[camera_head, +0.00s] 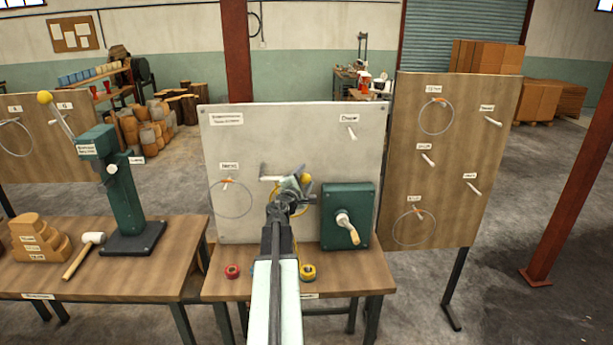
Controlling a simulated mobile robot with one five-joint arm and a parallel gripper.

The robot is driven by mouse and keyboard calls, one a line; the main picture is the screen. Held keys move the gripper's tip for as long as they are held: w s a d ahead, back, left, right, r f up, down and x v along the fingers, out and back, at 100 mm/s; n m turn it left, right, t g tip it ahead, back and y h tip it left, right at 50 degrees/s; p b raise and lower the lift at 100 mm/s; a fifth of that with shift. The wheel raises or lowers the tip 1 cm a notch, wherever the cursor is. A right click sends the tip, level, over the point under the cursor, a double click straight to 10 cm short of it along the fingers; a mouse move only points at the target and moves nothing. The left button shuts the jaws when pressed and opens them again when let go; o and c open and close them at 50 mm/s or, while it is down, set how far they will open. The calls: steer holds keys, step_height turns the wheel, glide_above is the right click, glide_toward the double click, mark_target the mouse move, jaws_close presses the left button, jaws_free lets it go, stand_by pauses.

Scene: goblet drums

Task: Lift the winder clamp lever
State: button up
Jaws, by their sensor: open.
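My arm reaches up from the bottom centre to the grey board (230,145) on the middle bench. My gripper (294,186) is open in front of the board and overlaps the device mounted there. A yellow ball knob (306,178), apparently the end of the clamp lever, shows just right of my gripper. A pale bar (270,178) sticks out to its left. Part of a yellow ring shows behind my gripper. My arm hides most of the device, and I cannot tell whether the fingers touch the lever.
A green box with a wooden crank handle (348,229) stands close right of my gripper. Red (232,271) and yellow (308,271) rolls lie on the bench. A green press (122,200) and a mallet (84,254) are on the left bench. A wooden pegboard (455,150) stands right.

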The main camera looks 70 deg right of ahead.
steer(key=shift+d, duration=0.95)
jaws_close()
stand_by(0.6)
